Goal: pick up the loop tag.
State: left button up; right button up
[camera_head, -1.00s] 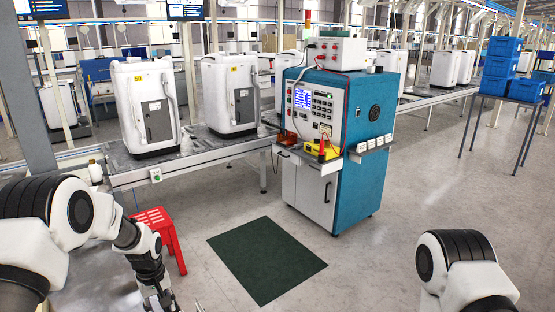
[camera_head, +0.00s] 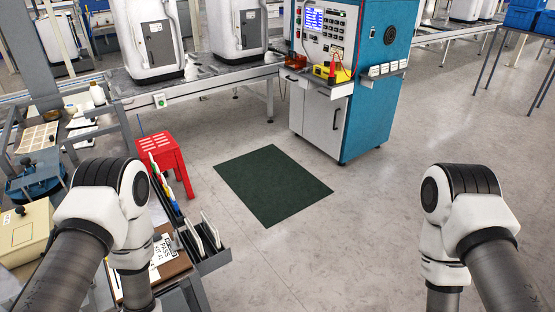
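A white tag printed "PASS KIT A1" (camera_head: 160,252) lies on a brown board on the side bench at the lower left, beside my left arm. I cannot tell for sure that it is the loop tag, and no loop shows clearly. My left arm comes in from the left and bends down past the bench edge. It covers part of the board, and its gripper is out of the picture. My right arm hangs down at the lower right, over open floor, and its gripper is also below the frame.
A dark grey rack (camera_head: 207,262) with upright white pieces stands at the bench edge near the tag. A red stool (camera_head: 164,152) stands behind it. A dark green mat (camera_head: 272,184) lies on clear floor. A teal test cabinet (camera_head: 370,110) and a conveyor (camera_head: 215,85) stand behind.

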aim_at(165, 186)
jog(key=i+l+z, duration=0.1)
jog(key=i+z, duration=0.25)
jog(key=i, duration=0.45)
jog(key=i+l+u, duration=0.15)
jog(key=i, duration=0.35)
jog(key=i+u, duration=0.15)
jog(key=i, duration=0.35)
jog(key=i+l+u, duration=0.1)
jog(key=i+l, duration=0.15)
jog(key=i, duration=0.25)
